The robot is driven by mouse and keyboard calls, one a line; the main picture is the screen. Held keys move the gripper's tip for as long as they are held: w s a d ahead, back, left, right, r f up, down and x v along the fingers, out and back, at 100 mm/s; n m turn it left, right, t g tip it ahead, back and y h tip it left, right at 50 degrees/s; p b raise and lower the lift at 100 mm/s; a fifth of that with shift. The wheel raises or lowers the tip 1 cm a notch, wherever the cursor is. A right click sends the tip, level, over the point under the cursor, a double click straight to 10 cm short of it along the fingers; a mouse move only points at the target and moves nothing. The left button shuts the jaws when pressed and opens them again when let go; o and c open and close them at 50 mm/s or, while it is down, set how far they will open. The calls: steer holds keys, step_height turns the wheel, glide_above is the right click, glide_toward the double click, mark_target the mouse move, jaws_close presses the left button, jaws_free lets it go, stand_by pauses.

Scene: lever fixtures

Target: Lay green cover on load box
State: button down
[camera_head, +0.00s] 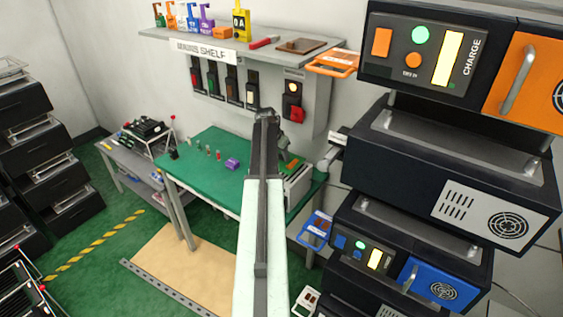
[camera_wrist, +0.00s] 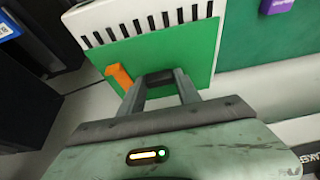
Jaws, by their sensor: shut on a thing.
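The green cover (camera_wrist: 190,52) fills the middle of the wrist view as a flat panel. My gripper (camera_wrist: 160,82) is shut on a dark handle (camera_wrist: 158,76) on the cover. The load box, as I take it, is the white slotted box (camera_wrist: 105,15) right behind the cover; a row of dark slots shows along the cover's far edge. I cannot tell whether the cover rests on the box or is just above it. An orange piece (camera_wrist: 118,77) is beside the handle. In the head view the white box (camera_head: 298,188) stands at the green bench's right end, partly hidden by my arm.
The green bench (camera_head: 205,160) carries a purple block (camera_head: 232,163) and several small pegs. A shelf (camera_head: 220,48) with tags hangs behind it. Stacked dark units (camera_head: 440,170) stand close on the right, with a blue-framed tag (camera_head: 316,230) beside them.

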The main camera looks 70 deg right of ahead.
mark_target(281, 160)
steer(key=shift+f+b, duration=0.9)
steer(key=shift+f, duration=0.5)
steer(key=shift+f+b, duration=0.3)
steer(key=c, duration=0.9)
jaws_free()
steer(key=shift+r, duration=0.1)
steer(key=shift+o, duration=0.2)
steer(key=shift+r, duration=0.1)
steer(key=p+v, duration=1.1)
steer(key=v, duration=0.1)
steer(key=shift+a+p, duration=0.15)
steer(key=shift+p, duration=0.25)
steer(key=shift+w, duration=0.1)
